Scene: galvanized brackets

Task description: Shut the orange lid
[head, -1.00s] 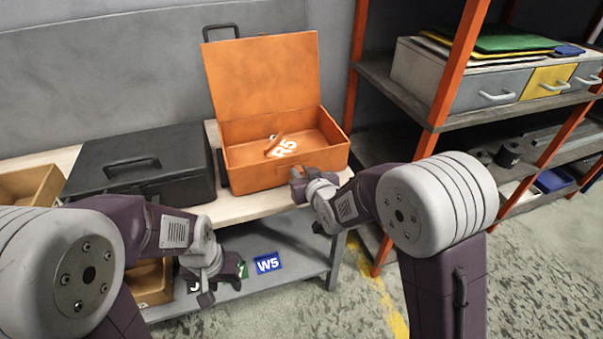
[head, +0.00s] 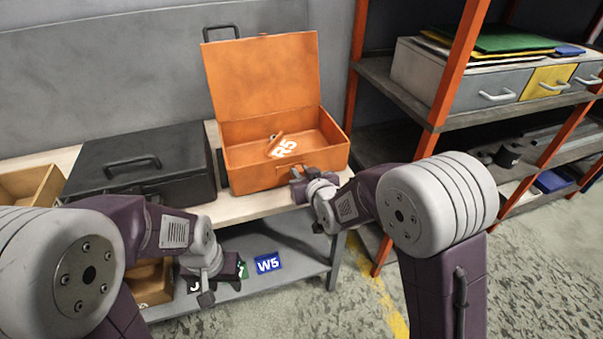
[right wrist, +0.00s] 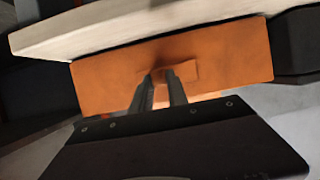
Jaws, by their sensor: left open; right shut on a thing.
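The orange lid (head: 262,75) stands raised at the back of the orange box (head: 255,177) on the bench, so the box is open. My left gripper (head: 226,283) is open and empty, low in front of the bench, away from the lid.
A black case (head: 142,178) with a handle stands just left of the box. A wooden tray (head: 40,185) is at the bench's left end. An orange-posted rack (head: 455,75) stands on the right.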

